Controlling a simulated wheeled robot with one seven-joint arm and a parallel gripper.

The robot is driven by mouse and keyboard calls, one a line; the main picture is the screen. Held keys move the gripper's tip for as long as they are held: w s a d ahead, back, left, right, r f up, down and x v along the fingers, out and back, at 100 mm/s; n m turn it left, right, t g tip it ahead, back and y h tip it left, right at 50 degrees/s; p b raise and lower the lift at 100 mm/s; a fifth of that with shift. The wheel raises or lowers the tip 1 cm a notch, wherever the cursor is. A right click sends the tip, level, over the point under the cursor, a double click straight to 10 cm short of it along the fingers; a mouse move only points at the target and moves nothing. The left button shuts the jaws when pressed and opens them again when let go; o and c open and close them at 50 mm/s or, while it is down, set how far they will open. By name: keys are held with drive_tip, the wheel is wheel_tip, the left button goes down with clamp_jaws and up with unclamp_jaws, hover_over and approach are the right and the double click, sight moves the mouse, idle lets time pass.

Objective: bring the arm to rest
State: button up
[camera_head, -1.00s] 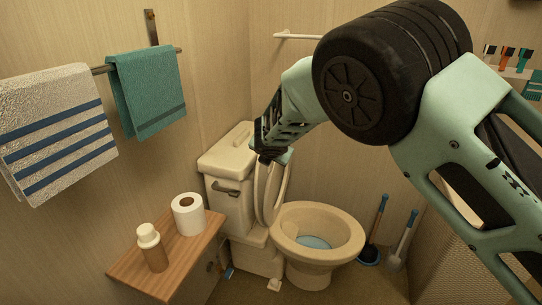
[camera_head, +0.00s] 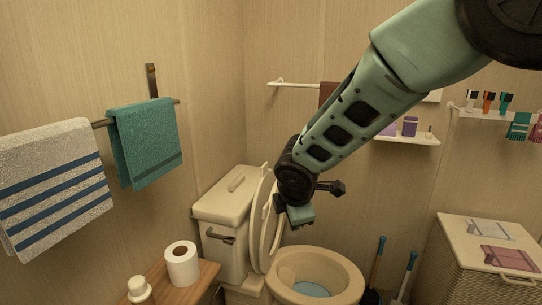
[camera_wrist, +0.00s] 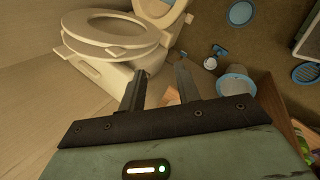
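My gripper (camera_wrist: 161,72) shows in the wrist view with its two dark fingers apart and nothing between them. In the head view, my arm's end hangs in front of the toilet's raised lid and above the bowl; its fingers cannot be made out clearly there. The toilet (camera_head: 315,270) has its lid (camera_head: 264,222) up and its bowl open. It also shows tilted at the upper left of the wrist view (camera_wrist: 112,45), beyond the fingers.
A wooden shelf (camera_head: 205,277) at lower left holds a toilet roll (camera_head: 182,263) and a white-capped bottle (camera_head: 139,291). Towels hang on the left wall. Blue-handled brushes (camera_head: 376,262) and a wicker hamper (camera_head: 470,278) stand right. A wall shelf (camera_head: 408,138) lies behind my arm.

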drive_tip(key=s+d+r+m+g+p, duration=0.1)
drive_tip(key=s+d+r+m+g, duration=0.1)
drive_tip(key=s, duration=0.9)
drive_tip(key=s+d+r+m+g+p, duration=0.1)
drive_tip(key=s+d+r+m+g, duration=0.1)
drive_tip(key=s+d+m, duration=0.2)
drive_tip(key=s+d+r+m+g+p, duration=0.1)
drive_tip(key=s+m, duration=0.6)
drive_tip(key=s, duration=1.1)
drive_tip(key=shift+d+r+m+g, duration=0.3)
drive_tip(key=shift+d+r+g, duration=0.25)
drive_tip(key=shift+d, duration=0.7)
